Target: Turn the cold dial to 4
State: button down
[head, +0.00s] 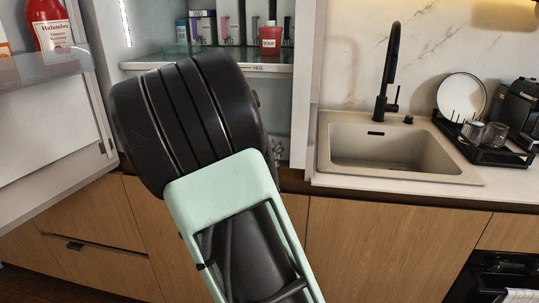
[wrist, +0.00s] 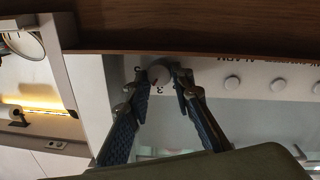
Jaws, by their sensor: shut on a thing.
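The cold dial (wrist: 158,74) is a small pale round knob on a light panel, in the upper middle of the wrist view. My gripper (wrist: 162,82) has its two fingers on either side of the knob, with the tips closed on it. A printed "3" (wrist: 156,92) shows beside the knob, between the fingers. The other marks and the pointer are too small or covered to read. In the head view, my dark arm hides the dial and most of the gripper in front of the open fridge.
Several pale round buttons (wrist: 232,82) lie in a row right of the dial. The open fridge door (head: 60,110) stands at the left, with a red bottle (head: 50,25) on its shelf. The sink (head: 395,150) is at the right.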

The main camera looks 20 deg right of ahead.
jog(key=shift+f+m+b, duration=0.1)
jog(key=shift+m+b, duration=0.9)
jog(key=shift+m, duration=0.5)
jog(key=c, duration=1.7)
grip_release()
jog(key=v, duration=1.2)
jog(key=shift+r, duration=0.3)
